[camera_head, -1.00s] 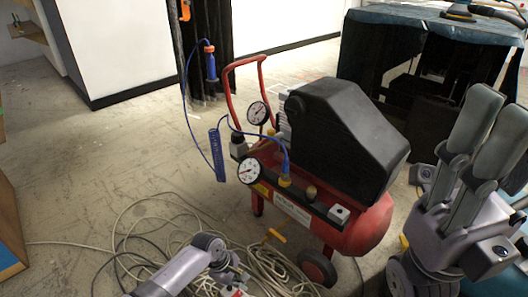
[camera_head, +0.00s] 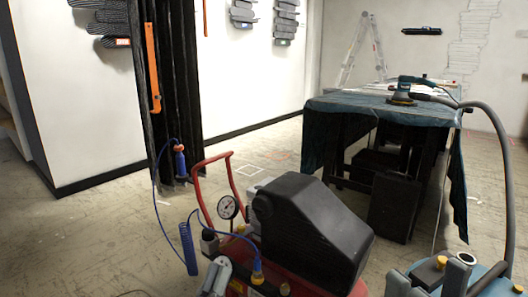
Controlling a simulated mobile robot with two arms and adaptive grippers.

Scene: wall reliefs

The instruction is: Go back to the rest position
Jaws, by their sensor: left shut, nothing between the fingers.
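My left gripper (camera_head: 216,276) shows only in part at the bottom of the head view, a grey shape with its fingers together and nothing held. It appears in front of the left end of a red air compressor (camera_head: 240,288) with a black cover (camera_head: 314,232). I cannot tell how far apart they are. The rest of my left arm is below the picture. My right gripper is not in view.
A blue coiled hose (camera_head: 187,248) hangs left of the compressor's red handle (camera_head: 198,190). A blue vacuum (camera_head: 412,284) with a grey hose (camera_head: 500,140) stands at lower right. A cloth-covered table (camera_head: 335,104) carries a sander (camera_head: 402,95). Floor is clear at left.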

